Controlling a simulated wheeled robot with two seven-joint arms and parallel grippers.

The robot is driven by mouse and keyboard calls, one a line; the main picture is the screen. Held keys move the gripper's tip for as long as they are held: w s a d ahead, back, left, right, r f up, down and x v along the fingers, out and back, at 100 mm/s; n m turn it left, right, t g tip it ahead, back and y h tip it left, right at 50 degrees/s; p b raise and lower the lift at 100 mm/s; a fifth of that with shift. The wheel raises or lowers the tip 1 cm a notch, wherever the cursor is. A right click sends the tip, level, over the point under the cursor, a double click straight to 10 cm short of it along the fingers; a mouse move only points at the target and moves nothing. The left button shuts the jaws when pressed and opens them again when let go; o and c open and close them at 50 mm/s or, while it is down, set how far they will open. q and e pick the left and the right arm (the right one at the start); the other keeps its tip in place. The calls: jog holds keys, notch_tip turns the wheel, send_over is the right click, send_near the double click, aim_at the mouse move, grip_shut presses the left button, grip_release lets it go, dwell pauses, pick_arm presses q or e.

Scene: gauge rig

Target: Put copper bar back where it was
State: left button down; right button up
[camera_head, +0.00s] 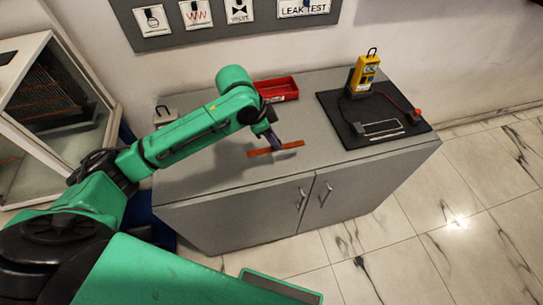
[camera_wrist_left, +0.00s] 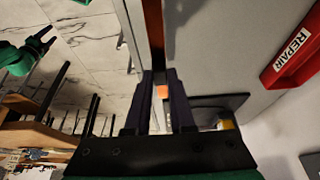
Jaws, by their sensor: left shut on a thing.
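The copper bar (camera_head: 289,146) is a thin orange-brown strip over the grey cabinet top, in the middle of the head view. My left gripper (camera_head: 272,142) is shut on it near the bar's middle, pointing down. In the left wrist view the copper bar (camera_wrist_left: 153,35) runs away between the dark fingers of my left gripper (camera_wrist_left: 160,92). A pale grey strip shows under the bar in the head view; I cannot tell whether it is a shadow or a surface mark. My right gripper (camera_wrist_left: 44,42) shows small at the left of the wrist view, its jaws apart and empty.
A red REPAIR tray (camera_head: 278,89) stands at the back of the cabinet (camera_head: 210,180). A black mat (camera_head: 335,117) with a yellow meter (camera_head: 366,72) and leads is at the right. A glass-fronted case (camera_head: 45,150) stands left. The front cabinet top is clear.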

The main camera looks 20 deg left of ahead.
pick_arm(q)
notch_tip(320, 180, down, 8)
jog(key=shift+s+f, duration=0.1)
jog(key=shift+f, duration=0.05)
jog(key=shift+a+f, duration=0.1)
jog(key=shift+f, duration=0.05)
pick_arm(e)
jog(key=shift+s+a+r, duration=0.15)
jog(key=shift+s+a, duration=0.3)
jog(key=shift+a, duration=0.4)
pick_arm(q)
jog(key=shift+f, duration=0.1)
jog(key=c, duration=0.8)
grip_release()
jog(key=shift+o, duration=0.2)
pick_arm(e)
jog(key=shift+d, duration=0.35)
pick_arm(q)
jog(key=shift+r, duration=0.35)
jog(key=v, duration=1.1)
jog(key=shift+s+a+r, duration=0.1)
jog(key=shift+s+r, duration=0.05)
jog(key=shift+r, duration=0.1)
